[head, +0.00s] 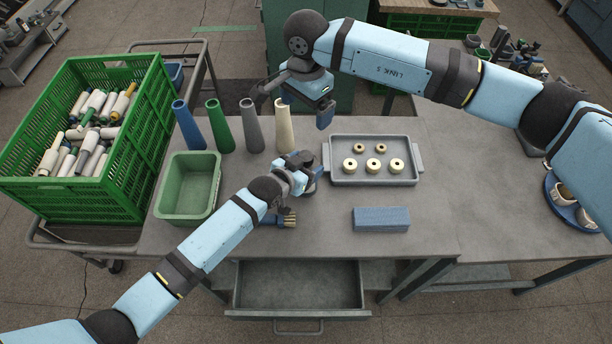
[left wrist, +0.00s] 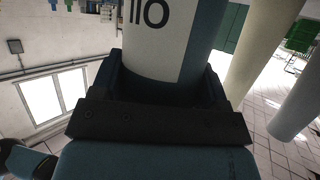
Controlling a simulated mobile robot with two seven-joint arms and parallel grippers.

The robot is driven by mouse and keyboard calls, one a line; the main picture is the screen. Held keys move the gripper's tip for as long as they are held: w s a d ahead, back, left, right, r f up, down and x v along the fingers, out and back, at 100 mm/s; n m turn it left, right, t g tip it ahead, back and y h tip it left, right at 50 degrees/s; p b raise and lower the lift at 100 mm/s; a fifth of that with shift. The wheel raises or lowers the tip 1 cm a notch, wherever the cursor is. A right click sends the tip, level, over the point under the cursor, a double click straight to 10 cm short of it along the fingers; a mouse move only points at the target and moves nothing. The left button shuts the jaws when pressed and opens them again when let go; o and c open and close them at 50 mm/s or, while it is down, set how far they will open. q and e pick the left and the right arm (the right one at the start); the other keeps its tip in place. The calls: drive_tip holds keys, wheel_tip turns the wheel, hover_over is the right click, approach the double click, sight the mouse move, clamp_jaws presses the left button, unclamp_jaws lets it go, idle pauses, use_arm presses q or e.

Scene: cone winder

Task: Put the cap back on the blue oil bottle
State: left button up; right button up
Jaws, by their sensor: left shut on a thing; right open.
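The blue oil bottle (left wrist: 160,45) fills the top of the left wrist view, with a white label bearing large dark letters. My left gripper (left wrist: 158,100) is shut around it, its dark jaws against the bottle's sides. In the head view my left gripper (head: 312,172) is over the table, just left of the grey tray, and largely hides the bottle. My right gripper (head: 306,108) is open, above and behind the left one, near the cream cone. I cannot make out the cap in either view, and the bottle's mouth is not clear.
Blue, green, grey and cream cones (head: 283,125) stand along the back. The grey tray (head: 372,181) holds several cream rings. A green bin (head: 170,200), a blue block (head: 381,219) and a brush (head: 287,219) are on the table. An open drawer (head: 298,312) juts out in front.

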drive_tip(key=shift+r, duration=0.5)
use_arm(q)
drive_tip(key=o, duration=1.8)
drive_tip(key=b+v, duration=0.1)
drive_tip(key=v, duration=1.3)
drive_tip(key=shift+b, duration=0.35)
use_arm(e)
drive_tip(key=shift+f, duration=0.9)
use_arm(q)
drive_tip(key=shift+w+f, duration=0.1)
drive_tip(key=shift+f, duration=0.05)
